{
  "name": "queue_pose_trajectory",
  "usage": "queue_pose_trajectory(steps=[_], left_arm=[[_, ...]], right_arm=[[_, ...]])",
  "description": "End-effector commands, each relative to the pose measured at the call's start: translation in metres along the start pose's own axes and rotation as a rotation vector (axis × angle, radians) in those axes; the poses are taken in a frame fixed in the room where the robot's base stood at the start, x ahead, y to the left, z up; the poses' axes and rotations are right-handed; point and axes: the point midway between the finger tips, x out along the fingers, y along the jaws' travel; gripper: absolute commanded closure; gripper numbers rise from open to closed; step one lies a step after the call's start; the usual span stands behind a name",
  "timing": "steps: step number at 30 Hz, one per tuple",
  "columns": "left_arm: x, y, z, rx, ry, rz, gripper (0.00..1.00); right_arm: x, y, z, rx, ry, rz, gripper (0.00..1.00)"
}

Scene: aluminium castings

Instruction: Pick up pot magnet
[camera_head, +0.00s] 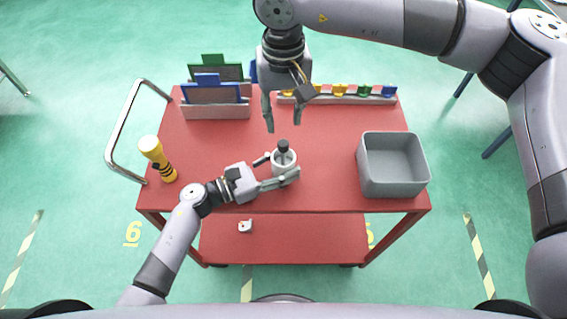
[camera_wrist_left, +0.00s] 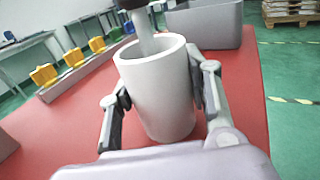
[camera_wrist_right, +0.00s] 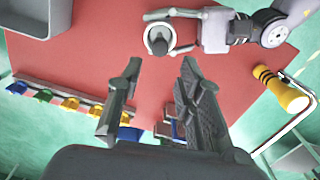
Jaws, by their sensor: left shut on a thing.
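A pale hollow cylinder (camera_head: 276,167) stands on the red cart top near its front middle. A dark-knobbed handle (camera_head: 283,146), which I take to be the pot magnet, stands in its opening; the lower end is hidden inside. In the left wrist view the cylinder (camera_wrist_left: 163,100) is upright, with the grey stem (camera_wrist_left: 143,32) rising from it. My left gripper (camera_head: 281,169) is shut on the cylinder's outer wall, one finger on each side. My right gripper (camera_head: 283,126) is open and empty, pointing down above and behind the knob. The cylinder also shows in the right wrist view (camera_wrist_right: 159,38).
A grey bin (camera_head: 392,192) stands at the right of the cart. A yellow-and-black object (camera_head: 157,158) stands at the left edge. Panels in a holder (camera_head: 215,112) and a rail with coloured clips (camera_head: 345,99) line the back. A small white item (camera_head: 245,226) lies on the lower shelf.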

Motion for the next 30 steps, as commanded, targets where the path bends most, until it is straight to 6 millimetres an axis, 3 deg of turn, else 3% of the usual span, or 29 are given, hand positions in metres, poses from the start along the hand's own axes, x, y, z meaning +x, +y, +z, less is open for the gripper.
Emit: queue_pose_trajectory(steps=[5, 8, 11, 15, 18, 24, 30], left_arm=[[0.0, 0.0, 0.0, 0.001, 0.001, 0.001, 0.85], [0.0, 0.0, 0.0, 0.001, 0.001, 0.001, 0.85], [0.0, 0.0, 0.0, 0.001, 0.001, 0.0, 0.85], [0.0, 0.0, 0.0, 0.001, 0.001, 0.0, 0.85], [0.0, 0.0, 0.0, 0.001, 0.001, 0.001, 0.85], [0.0, 0.001, 0.0, 0.001, 0.001, 0.001, 0.85], [0.0, 0.001, 0.0, 0.001, 0.001, 0.001, 0.85]], right_arm=[[0.003, -0.004, 0.001, -0.002, -0.003, -0.015, 0.59], [0.014, -0.021, 0.004, -0.006, -0.014, -0.079, 0.56], [0.032, -0.054, 0.012, -0.01, -0.033, -0.209, 0.56], [0.055, -0.118, 0.028, 0.012, -0.073, -0.469, 0.56], [0.061, -0.162, 0.041, 0.051, -0.102, -0.666, 0.56], [0.052, -0.234, 0.06, 0.184, -0.159, -1.05, 0.56], [0.025, -0.275, 0.066, 0.39, -0.207, -1.414, 0.56]])
